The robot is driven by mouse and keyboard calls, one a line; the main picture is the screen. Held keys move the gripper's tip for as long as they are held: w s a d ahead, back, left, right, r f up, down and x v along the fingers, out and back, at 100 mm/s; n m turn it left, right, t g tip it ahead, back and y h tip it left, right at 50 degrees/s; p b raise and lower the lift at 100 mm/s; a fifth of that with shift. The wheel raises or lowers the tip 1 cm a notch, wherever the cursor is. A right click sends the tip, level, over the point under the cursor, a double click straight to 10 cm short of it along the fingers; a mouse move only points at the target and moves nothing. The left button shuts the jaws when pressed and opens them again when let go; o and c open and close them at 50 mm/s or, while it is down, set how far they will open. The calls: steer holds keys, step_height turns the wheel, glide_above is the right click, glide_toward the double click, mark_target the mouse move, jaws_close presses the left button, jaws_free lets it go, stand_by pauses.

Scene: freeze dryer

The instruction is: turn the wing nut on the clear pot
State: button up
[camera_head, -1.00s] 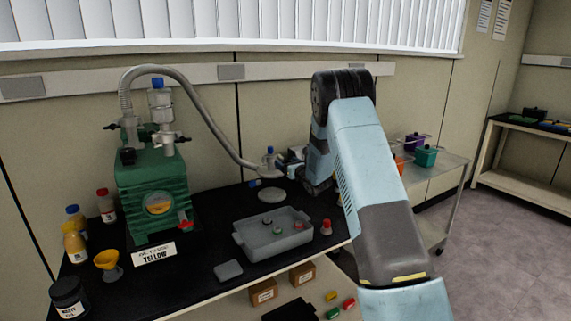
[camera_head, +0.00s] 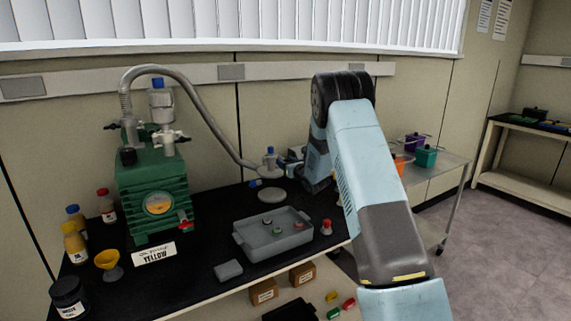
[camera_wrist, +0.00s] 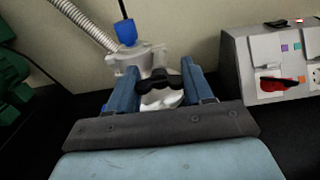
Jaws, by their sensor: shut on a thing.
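The clear pot (camera_wrist: 125,62) has a blue top and stands at the end of the grey hose. It also shows in the head view (camera_head: 269,168), at the back of the black bench. A dark wing nut (camera_wrist: 159,82) sits on the pot's near side in the wrist view. My gripper (camera_wrist: 159,75) has its two blue fingers on either side of the wing nut and is shut on it. The gripper (camera_head: 290,159) reaches the pot from the right in the head view. The fingers hide part of the pot.
The green pump (camera_head: 155,195) stands left, joined to the pot by the hose (camera_head: 205,105). A grey tray (camera_head: 272,238) with small parts lies in front. A grey box with a red switch (camera_wrist: 272,65) stands close right of the gripper in the wrist view.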

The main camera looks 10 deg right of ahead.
steer(key=shift+a, duration=0.25)
steer(key=shift+c, duration=0.4)
steer(key=shift+d, duration=0.15)
steer(key=shift+m, duration=0.3)
